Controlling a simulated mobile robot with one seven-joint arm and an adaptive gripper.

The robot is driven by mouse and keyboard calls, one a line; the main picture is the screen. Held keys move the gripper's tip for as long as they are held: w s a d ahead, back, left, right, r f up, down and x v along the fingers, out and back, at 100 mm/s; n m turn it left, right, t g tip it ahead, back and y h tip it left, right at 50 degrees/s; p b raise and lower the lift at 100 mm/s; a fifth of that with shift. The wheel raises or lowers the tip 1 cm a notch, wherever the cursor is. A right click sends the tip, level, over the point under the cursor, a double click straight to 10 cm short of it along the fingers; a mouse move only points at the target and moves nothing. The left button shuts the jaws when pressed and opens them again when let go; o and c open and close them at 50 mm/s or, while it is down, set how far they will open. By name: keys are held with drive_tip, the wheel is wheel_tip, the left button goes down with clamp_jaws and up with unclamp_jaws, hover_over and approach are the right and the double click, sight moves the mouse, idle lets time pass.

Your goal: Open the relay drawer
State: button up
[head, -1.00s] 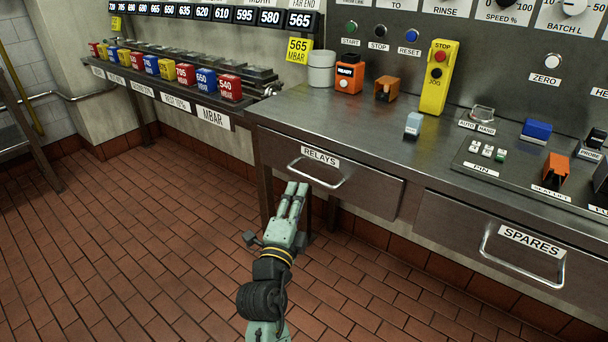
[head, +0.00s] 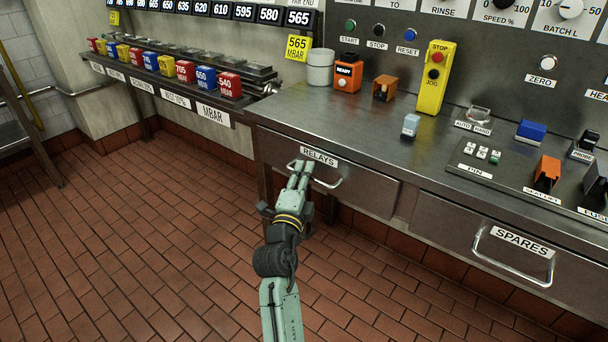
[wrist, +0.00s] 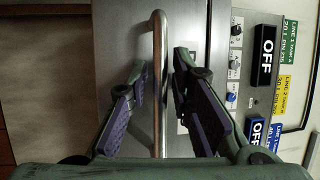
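The relay drawer (head: 365,191) is a grey metal front labelled RELAYS under the bench top, and it looks closed. Its curved metal handle (head: 328,184) is partly hidden by my gripper (head: 301,167), which reaches up to its left part. In the wrist view the handle (wrist: 158,60) runs upright between the two fingers of my gripper (wrist: 160,92). The fingers are apart, with a gap to the bar on both sides, so the gripper is open around the handle and does not grip it.
The SPARES drawer (head: 470,240) with its own handle (head: 512,262) is to the right. The tiled floor (head: 130,250) in front is clear.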

clamp_jaws()
drive_tip(key=shift+f, duration=0.1)
idle(0.6)
